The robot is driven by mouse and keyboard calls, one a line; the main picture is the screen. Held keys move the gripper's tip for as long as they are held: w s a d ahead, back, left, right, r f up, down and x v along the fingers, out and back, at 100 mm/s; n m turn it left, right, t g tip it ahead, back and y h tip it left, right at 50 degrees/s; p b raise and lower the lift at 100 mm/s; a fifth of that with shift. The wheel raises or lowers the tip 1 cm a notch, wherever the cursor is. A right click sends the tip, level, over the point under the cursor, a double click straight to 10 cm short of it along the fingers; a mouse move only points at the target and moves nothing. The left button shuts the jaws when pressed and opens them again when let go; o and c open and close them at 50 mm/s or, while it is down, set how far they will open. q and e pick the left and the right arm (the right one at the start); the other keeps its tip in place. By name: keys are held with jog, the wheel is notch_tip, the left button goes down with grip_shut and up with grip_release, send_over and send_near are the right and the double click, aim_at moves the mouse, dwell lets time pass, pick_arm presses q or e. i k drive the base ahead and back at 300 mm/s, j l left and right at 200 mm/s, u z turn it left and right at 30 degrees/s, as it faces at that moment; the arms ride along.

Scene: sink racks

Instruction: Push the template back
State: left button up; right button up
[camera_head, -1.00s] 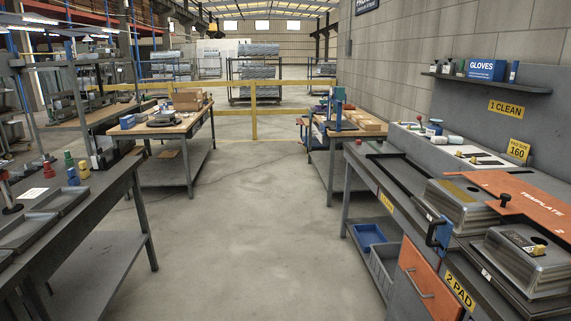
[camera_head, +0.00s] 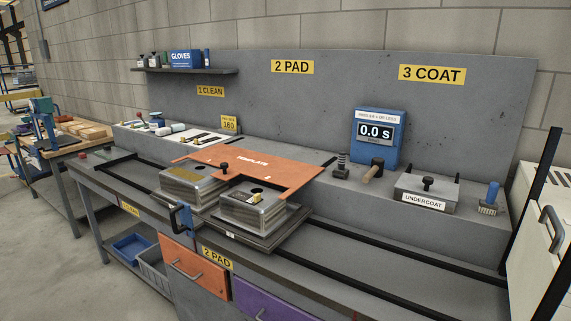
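The template (camera_head: 284,172) is a flat orange plate marked "TEMPLATE" on the long grey workbench. It lies over the back part of two metal sink bowls, the left bowl (camera_head: 187,188) and the right bowl (camera_head: 247,209). A dark knob (camera_head: 224,168) stands up near the template's front edge, by the bowls. The bowls rest on a dark carrier plate (camera_head: 262,241) on black rails. A blue clamp-like part with a black handle (camera_head: 181,217) is at the bench's front edge. Neither of my grippers shows in the view.
Black rails (camera_head: 365,287) run along the bench, bare to the right. A white cabinet (camera_head: 545,245) is at far right.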

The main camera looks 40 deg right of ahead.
aim_at(233, 162)
jog(key=z, duration=1)
jog(key=i+j+z, duration=0.35)
jog(key=j, duration=0.4)
jog(key=i, duration=0.1)
